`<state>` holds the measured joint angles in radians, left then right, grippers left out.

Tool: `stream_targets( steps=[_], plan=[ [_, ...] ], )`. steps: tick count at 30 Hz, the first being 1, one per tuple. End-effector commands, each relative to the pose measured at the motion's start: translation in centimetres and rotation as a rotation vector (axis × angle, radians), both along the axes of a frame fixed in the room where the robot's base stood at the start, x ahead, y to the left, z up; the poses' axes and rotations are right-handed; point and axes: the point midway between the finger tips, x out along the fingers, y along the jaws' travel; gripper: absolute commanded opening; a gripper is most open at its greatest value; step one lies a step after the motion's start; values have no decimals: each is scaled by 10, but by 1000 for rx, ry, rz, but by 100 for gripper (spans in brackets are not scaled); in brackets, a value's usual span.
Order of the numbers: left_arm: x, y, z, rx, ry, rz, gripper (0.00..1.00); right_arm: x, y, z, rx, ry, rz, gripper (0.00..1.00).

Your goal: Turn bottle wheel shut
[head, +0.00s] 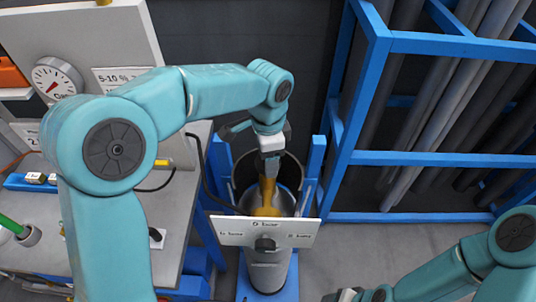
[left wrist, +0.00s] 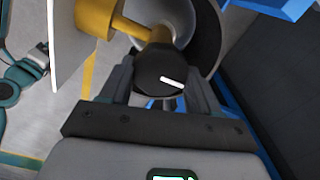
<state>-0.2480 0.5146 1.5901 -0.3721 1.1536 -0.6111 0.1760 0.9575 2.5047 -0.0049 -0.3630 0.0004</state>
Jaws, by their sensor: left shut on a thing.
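A grey gas bottle (head: 268,272) stands upright in a blue stand, with a brass valve (head: 267,190) on its top. The black bottle wheel (left wrist: 162,70), with one white mark, shows in the left wrist view at the end of the brass valve stem (left wrist: 150,32). My left gripper (left wrist: 160,85) is shut on the wheel, one finger on each side. In the head view my left gripper (head: 268,155) comes down over the valve and hides the wheel. Of my right arm, part shows at the lower right, with the right gripper (head: 352,295) cut by the bottom edge.
A white sign plate (head: 265,231) with a black knob (head: 264,245) stands in front of the bottle. A blue rack (head: 430,159) of long grey pipes stands right. A grey bench (head: 178,225) and a panel with a round gauge (head: 56,80) are left.

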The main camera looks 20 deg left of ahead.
Motion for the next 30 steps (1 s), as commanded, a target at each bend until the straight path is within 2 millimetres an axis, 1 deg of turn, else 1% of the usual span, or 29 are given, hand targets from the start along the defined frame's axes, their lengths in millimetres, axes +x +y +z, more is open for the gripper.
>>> stream_targets(
  steps=[1,14,15,17,26,29,30],
  plan=[
    [2,1,4,-1,-11,-4,31,0,0,1,0,0,0,61],
    [2,1,3,-1,-11,-14,31,0,0,1,0,0,0,61],
    [2,1,3,-1,-11,-14,68,0,0,1,0,0,0,61],
    [2,0,3,0,-9,-14,87,0,0,1,0,0,0,61],
    [1,0,2,0,-4,-13,87,0,0,0,0,0,0,61],
    [1,0,9,-1,-5,-13,87,0,0,-1,0,0,0,61],
    [1,0,14,-1,-6,-13,87,0,0,-2,0,0,0,61]
  ],
)
